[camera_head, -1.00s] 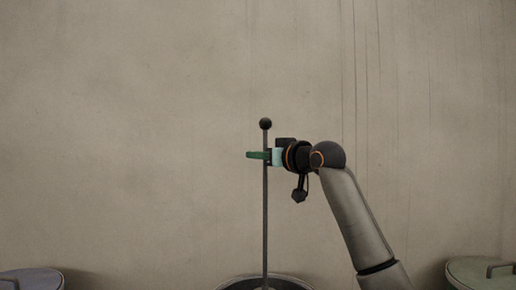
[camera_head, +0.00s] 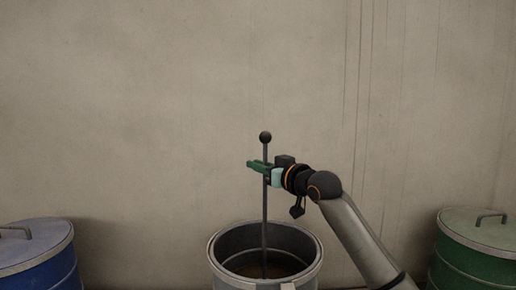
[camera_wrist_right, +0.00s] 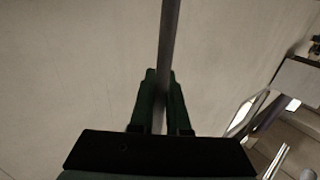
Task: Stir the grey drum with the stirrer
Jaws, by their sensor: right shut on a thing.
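The grey drum (camera_head: 220,272) stands open at the bottom middle of the head view, with brownish contents inside. The stirrer (camera_head: 265,215) is a thin dark rod with a black ball on top. It hangs about upright, its lower part inside the drum's mouth; its lower end goes down to the contents. My right gripper (camera_head: 258,167), with green fingers, is shut on the rod a little below the ball, above the drum. In the right wrist view the rod (camera_wrist_right: 169,45) passes between the green fingers (camera_wrist_right: 161,100). My left gripper is not in view.
A blue lidded drum (camera_head: 40,270) stands at the left and a green lidded drum (camera_head: 470,262) at the right, both apart from the grey drum. A plain wall (camera_head: 130,110) is behind. The right wrist view also shows pale furniture-like shapes at its right edge.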

